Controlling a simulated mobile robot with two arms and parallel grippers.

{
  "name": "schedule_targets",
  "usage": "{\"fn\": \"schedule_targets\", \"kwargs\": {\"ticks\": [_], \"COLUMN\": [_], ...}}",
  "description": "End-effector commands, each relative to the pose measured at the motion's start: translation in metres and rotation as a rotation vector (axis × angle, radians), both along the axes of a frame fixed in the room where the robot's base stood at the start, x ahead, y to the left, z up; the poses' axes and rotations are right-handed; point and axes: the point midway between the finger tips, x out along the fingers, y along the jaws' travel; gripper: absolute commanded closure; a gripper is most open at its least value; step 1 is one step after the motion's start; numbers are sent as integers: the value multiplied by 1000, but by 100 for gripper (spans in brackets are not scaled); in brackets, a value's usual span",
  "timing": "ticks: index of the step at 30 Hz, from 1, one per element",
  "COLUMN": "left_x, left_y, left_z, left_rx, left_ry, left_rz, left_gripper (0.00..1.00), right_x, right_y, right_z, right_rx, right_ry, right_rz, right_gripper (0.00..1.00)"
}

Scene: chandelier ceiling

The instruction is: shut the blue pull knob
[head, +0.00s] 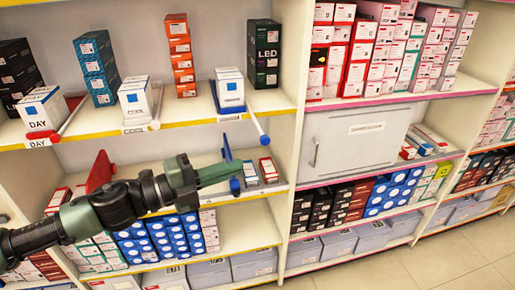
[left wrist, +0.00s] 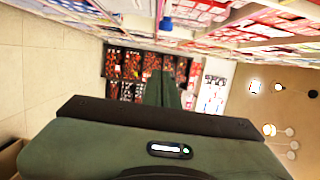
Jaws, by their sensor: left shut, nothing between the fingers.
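My left gripper (head: 236,168) reaches in from the left in front of the shelf unit. Its fingers are shut and empty. A round blue knob (head: 235,187) shows just below the fingertips; I cannot tell whether they touch. An upright blue panel (head: 227,147) stands behind the fingers. A second blue knob (head: 264,140) ends a pale rod sticking out from the upper shelf, up and right of the fingertips. In the left wrist view the shut fingers (left wrist: 162,88) point away, and a blue knob (left wrist: 166,23) shows above them, apart in the picture. My right gripper is not in view.
The upper shelf (head: 196,118) has a yellow edge and carries boxes and other rods. A red panel (head: 100,171) stands behind my left arm. A grey drawer front (head: 355,140) with a handle is to the right. The floor (head: 440,265) at lower right is clear.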

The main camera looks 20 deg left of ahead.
Motion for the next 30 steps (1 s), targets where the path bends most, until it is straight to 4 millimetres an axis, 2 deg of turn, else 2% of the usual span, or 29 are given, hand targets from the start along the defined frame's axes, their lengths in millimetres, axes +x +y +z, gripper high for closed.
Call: {"fn": "schedule_targets", "kwargs": {"ticks": [11,23,30], "left_x": [22,60,86], "left_y": [-19,-53,-34], "left_z": [4,7,2], "left_rx": [-1,-2,1], "left_ry": [-4,-2,1], "left_rz": [1,2,4], "left_gripper": [100,100,100], "right_x": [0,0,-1], "right_y": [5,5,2], "right_z": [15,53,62], "right_rx": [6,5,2], "right_ry": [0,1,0], "right_rz": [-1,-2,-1], "right_gripper": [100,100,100]}}
